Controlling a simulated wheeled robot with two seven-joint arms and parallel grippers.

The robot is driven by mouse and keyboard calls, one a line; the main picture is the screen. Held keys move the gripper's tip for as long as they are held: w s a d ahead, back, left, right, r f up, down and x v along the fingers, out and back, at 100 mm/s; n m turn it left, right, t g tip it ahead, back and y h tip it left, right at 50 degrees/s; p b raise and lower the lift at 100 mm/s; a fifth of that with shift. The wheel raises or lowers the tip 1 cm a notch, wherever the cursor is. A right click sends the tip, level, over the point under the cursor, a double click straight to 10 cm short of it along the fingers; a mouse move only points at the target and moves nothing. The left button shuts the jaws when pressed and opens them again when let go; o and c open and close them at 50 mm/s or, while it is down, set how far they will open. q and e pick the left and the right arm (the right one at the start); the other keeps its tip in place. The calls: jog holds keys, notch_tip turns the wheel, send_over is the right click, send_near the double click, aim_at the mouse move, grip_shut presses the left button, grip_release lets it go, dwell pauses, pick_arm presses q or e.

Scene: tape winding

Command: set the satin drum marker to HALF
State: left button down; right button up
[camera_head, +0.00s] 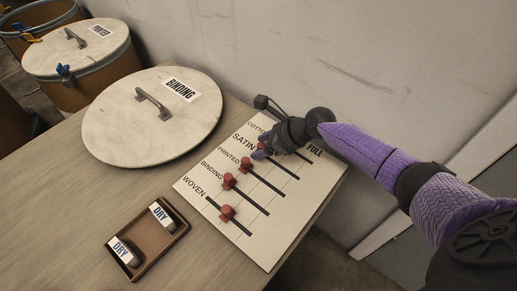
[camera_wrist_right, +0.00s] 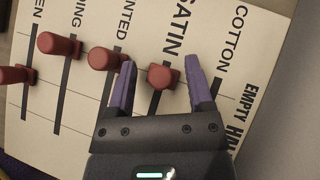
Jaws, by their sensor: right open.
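A white board (camera_head: 278,241) carries black slots labelled COTTON, SATIN, PRINTED, BINDING and WOVEN, with red markers. The satin marker (camera_wrist_right: 163,77) stands near the label end of its slot; in the head view my gripper mostly covers it. My right gripper (camera_wrist_right: 159,64) is open, its purple fingers on either side of the satin marker, with visible gaps. In the head view, my right gripper (camera_head: 259,150) reaches over the board from the right. EMPTY (camera_wrist_right: 250,95) and part of HALF (camera_wrist_right: 236,134) show at the board's edge. My left gripper is not in view.
The printed marker (camera_wrist_right: 106,58) is just outside the left finger; the binding marker (camera_wrist_right: 58,45) is farther left. A brown tray (camera_head: 148,263) with two DRY blocks and a round BINDING lid (camera_head: 112,124) lie on the table. A wall stands behind.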

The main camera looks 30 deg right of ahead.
jog(key=shift+w, duration=0.1)
grip_shut()
dwell(1.1)
dwell(0.3)
